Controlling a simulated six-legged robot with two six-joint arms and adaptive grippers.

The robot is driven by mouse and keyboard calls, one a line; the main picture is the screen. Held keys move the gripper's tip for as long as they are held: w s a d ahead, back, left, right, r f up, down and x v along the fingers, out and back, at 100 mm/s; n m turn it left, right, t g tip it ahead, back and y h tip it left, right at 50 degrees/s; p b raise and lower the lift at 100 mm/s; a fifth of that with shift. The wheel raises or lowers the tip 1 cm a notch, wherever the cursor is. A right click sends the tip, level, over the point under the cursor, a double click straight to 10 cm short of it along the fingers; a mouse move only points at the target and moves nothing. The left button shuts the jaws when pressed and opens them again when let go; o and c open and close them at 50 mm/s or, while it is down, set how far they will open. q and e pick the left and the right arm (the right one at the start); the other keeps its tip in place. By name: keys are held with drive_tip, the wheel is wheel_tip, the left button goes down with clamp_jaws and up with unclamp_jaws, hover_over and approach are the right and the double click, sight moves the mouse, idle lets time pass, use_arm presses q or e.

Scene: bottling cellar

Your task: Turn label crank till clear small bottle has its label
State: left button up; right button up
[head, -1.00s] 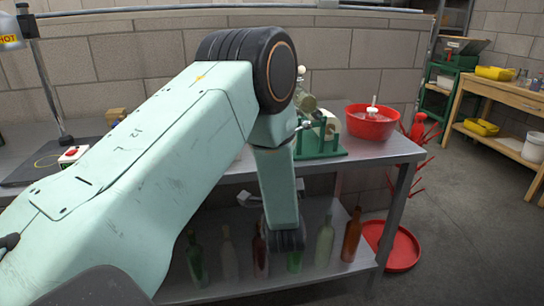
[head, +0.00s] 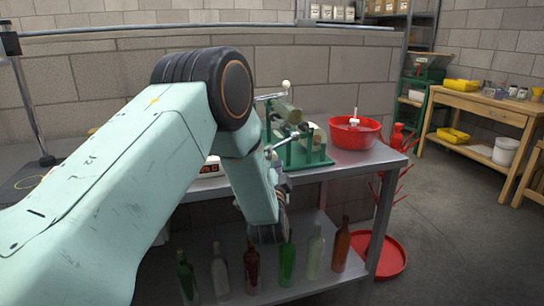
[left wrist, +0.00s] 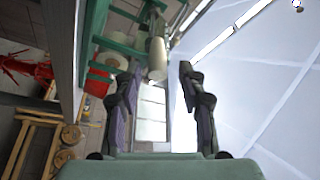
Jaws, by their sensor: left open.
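The green labelling machine (head: 303,153) stands on the bench near its right end. An olive-tinted clear bottle (head: 287,110) lies tilted on top of it. A thin metal rod with a pale knob (head: 286,84) rises behind the bottle. I cannot tell whether that piece is the crank's grip. No contact shows. My right gripper is out of view.
A red bowl (head: 356,134) stands right of the machine. Several bottles (head: 287,262) stand on the lower shelf (head: 250,298) below my wrist. A red rack (head: 392,170) and red tray (head: 393,258) stand off the bench's right end. The floor further right is clear.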

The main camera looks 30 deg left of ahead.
use_arm(q)
drive_tip(key=x, duration=0.2)
drive_tip(key=shift+w+a+f, duration=0.2)
drive_tip(key=shift+a, duration=0.05)
drive_tip(key=shift+w+a+r, duration=0.15)
drive_tip(key=shift+w, duration=0.2)
drive_tip(key=shift+r, duration=0.1)
drive_tip(key=shift+c, duration=1.4)
clamp_jaws()
